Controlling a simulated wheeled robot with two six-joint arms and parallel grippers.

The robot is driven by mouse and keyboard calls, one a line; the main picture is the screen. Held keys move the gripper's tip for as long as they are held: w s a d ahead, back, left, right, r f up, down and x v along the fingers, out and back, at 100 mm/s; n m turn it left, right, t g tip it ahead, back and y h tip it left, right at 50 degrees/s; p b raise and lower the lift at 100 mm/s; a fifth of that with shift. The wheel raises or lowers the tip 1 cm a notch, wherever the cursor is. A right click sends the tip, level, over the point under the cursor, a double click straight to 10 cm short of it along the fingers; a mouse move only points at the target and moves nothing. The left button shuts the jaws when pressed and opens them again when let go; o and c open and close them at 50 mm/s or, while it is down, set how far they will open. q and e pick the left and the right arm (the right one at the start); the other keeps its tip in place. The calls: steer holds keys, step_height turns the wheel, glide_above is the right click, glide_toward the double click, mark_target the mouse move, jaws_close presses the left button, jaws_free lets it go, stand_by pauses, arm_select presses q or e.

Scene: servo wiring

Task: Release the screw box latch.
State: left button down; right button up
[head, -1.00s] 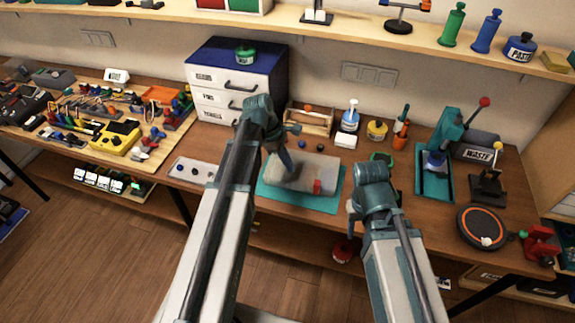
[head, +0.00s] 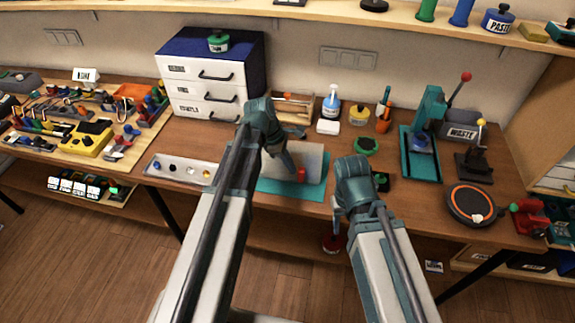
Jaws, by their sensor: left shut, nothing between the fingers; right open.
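The screw box (head: 312,160) is a pale, greyish box lying on a teal mat (head: 308,191) on the bench. A red latch (head: 301,174) shows at its front, toward the right. My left gripper (head: 291,168) is shut and empty, its fingers pointing down over the box, with the tip just left of the latch. I cannot tell whether it touches the latch. My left arm hides the left part of the box. My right gripper (head: 338,210) is open and empty, near the bench's front edge, right of the mat.
A drawer unit (head: 210,80), a wooden tray (head: 294,104) and a blue-white bottle (head: 330,112) stand behind. A teal press (head: 428,125) and a round black-orange plate (head: 471,204) are at right.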

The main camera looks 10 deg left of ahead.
arm_select(q)
steer(key=shift+d, duration=1.45)
steer(key=a, duration=0.4)
steer(key=shift+a+r+p, duration=0.25)
steer(key=shift+r+p, duration=0.05)
steer(key=shift+r, duration=0.05)
steer(key=p+v, duration=0.8)
steer(key=v, duration=0.1)
steer(key=shift+p, duration=0.3)
arm_select(e)
step_height(320, 180, up, 9)
steer(key=a, duration=0.1)
steer(key=shift+r, duration=0.15)
arm_select(q)
steer(key=shift+s+d+r, duration=0.1)
